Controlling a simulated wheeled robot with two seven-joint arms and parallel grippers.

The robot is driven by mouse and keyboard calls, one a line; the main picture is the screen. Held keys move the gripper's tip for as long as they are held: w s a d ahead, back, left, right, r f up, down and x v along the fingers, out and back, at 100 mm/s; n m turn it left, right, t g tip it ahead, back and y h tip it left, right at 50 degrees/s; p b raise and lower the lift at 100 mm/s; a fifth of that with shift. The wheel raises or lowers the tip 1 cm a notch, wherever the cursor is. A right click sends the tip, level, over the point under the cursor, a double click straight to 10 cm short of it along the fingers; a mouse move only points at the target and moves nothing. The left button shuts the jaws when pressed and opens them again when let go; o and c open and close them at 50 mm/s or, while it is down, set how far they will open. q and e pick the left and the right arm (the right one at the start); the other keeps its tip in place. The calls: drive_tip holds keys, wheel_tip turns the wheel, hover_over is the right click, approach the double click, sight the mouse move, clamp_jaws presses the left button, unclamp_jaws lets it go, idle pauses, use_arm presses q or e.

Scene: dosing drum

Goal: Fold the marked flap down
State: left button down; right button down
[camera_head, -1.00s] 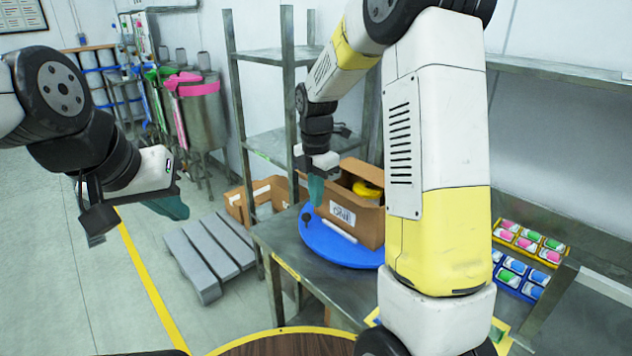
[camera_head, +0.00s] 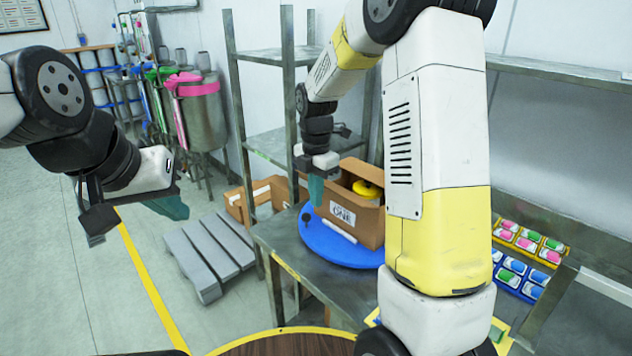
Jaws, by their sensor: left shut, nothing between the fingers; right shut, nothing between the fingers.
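An open cardboard box (camera_head: 352,222) with a white printed label stands on a round blue turntable (camera_head: 322,240) on the metal table. A yellow round thing (camera_head: 368,189) shows inside the box. I cannot tell which flap is marked. My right gripper (camera_head: 316,190), with teal fingers, is shut and empty, pointing down at the box's left side; I cannot tell whether it touches the cardboard. My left gripper (camera_head: 170,207) is shut and empty, out over the floor at the left, far from the box. My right arm hides the area right of the box.
Yellow and blue trays (camera_head: 530,243) with pink, green and blue items lie at the right of the table. A metal rack (camera_head: 262,100) stands behind. A grey pallet (camera_head: 208,252) and another cardboard box (camera_head: 258,199) are on the floor at left.

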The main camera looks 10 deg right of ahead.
sight(336, 187)
drive_tip(key=shift+w+d+r, duration=0.55)
drive_tip(key=shift+d+r, duration=0.05)
drive_tip(key=shift+d, duration=0.3)
drive_tip(key=shift+w+d+r, duration=0.6)
drive_tip(key=shift+d+r, duration=0.05)
drive_tip(key=shift+d, duration=0.3)
drive_tip(key=shift+w+d+r, duration=0.55)
drive_tip(key=shift+d+r, duration=0.05)
drive_tip(key=shift+d, duration=0.45)
drive_tip(key=shift+d+f, duration=0.1)
drive_tip(key=shift+w+d+f, duration=0.1)
drive_tip(key=shift+w+d, duration=0.35)
drive_tip(key=shift+d, duration=0.15)
drive_tip(key=shift+w+d, duration=0.4)
drive_tip(key=shift+d, duration=0.2)
drive_tip(key=shift+w+d, duration=0.2)
drive_tip(key=shift+w, duration=0.05)
drive_tip(key=shift+w+d+r, duration=0.1)
drive_tip(key=shift+w+d, duration=0.5)
drive_tip(key=shift+d, duration=0.25)
drive_tip(key=shift+w+d+r, duration=0.1)
drive_tip(key=shift+w+d, duration=0.45)
drive_tip(key=shift+d, duration=0.3)
